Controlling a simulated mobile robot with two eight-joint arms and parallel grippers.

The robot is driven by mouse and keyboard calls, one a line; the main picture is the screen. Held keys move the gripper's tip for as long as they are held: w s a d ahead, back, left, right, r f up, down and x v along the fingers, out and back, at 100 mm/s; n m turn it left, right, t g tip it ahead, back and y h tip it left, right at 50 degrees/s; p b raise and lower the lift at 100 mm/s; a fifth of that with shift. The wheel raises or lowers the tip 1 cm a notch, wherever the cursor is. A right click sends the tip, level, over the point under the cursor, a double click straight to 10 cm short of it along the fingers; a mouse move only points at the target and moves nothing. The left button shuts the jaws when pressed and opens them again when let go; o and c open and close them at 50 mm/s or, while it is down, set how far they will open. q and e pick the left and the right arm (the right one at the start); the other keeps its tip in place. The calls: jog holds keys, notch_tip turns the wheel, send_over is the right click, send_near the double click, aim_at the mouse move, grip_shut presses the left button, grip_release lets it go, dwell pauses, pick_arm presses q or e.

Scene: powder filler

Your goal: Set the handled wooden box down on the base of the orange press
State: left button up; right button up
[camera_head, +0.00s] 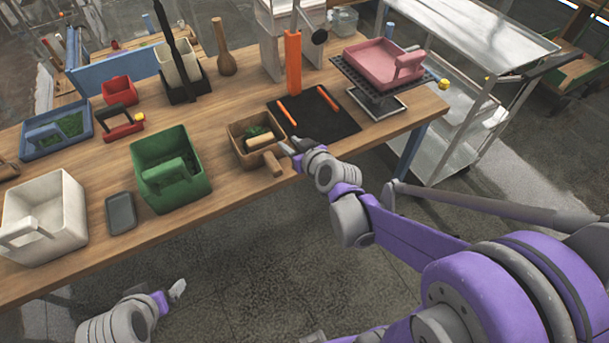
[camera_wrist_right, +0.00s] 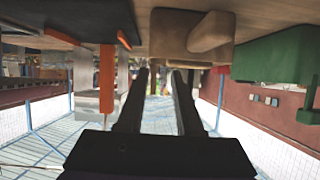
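The handled wooden box (camera_head: 236,150) stands on the wooden table near its front edge, with green stuff inside and wooden handle parts at its right and front. It also shows in the wrist view (camera_wrist_right: 168,38). The orange press has an upright orange column (camera_head: 293,64) and a flat black base (camera_head: 340,125) with orange strips, behind and right of the box. My right gripper (camera_head: 288,148) is just right of the box. The wrist view shows its fingers (camera_wrist_right: 164,74) apart with nothing between them. My left gripper (camera_head: 178,290) is low, in front of the table; its finger gap is unclear.
A green handled box (camera_head: 172,200) stands left of the wooden box, with a grey dish (camera_head: 121,213) and a white box (camera_head: 60,225) further left. A pink box (camera_head: 370,62) rests on a black rack at the right. The black base is clear of boxes.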

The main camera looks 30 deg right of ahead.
jog(key=s+a+f+g, duration=0.1)
jog(key=s+a+g, duration=0.1)
jog(key=s, duration=0.8)
jog(key=s+a+f+g, duration=0.2)
jog(key=s+g, duration=0.3)
jog(key=s, duration=0.6)
jog(key=shift+s+a+m+h, duration=0.2)
jog(key=shift+m+h, duration=0.1)
jog(key=shift+h, duration=0.1)
jog(key=shift+f, duration=0.1)
